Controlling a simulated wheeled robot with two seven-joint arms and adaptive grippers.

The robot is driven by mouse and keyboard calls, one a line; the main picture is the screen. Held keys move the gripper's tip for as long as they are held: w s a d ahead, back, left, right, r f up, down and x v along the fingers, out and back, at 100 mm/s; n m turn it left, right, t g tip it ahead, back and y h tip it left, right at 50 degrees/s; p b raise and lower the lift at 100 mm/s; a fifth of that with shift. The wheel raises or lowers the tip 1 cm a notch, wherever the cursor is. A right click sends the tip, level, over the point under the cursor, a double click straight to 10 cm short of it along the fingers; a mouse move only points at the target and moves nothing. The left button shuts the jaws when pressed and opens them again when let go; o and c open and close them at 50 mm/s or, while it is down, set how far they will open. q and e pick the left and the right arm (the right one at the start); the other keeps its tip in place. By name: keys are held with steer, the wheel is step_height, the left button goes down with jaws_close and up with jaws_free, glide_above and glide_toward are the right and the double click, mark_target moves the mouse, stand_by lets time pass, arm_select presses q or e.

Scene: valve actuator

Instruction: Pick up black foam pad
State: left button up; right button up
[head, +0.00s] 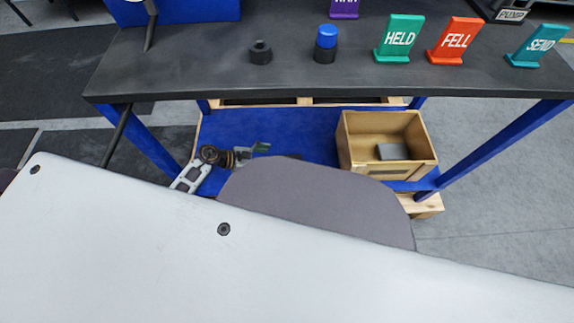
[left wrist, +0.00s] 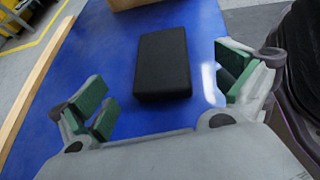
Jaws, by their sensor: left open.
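The black foam pad (left wrist: 163,64) lies flat on the blue shelf, ahead of my left gripper in the left wrist view. In the head view only a dark sliver of it (head: 293,156) shows, just right of the gripper, the rest hidden by my own body. My left gripper (head: 259,150) is low over the blue shelf under the table. Its green-padded fingers are spread wide, with the pad in line with the gap between them and nothing held. My right gripper is in neither view.
An open wooden box (head: 357,153) with a dark grey block (head: 392,151) inside stands right of the gripper. The dark tabletop (head: 200,65) overhangs the shelf, with blue legs (head: 500,146) at the sides. Labelled stands, including a green one (head: 399,39), are on top.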

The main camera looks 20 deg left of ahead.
mark_target(285, 163)
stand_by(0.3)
arm_select(q)
steer(key=shift+b+x, duration=1.05)
steer(key=shift+x, duration=2.1)
steer(key=c, duration=1)
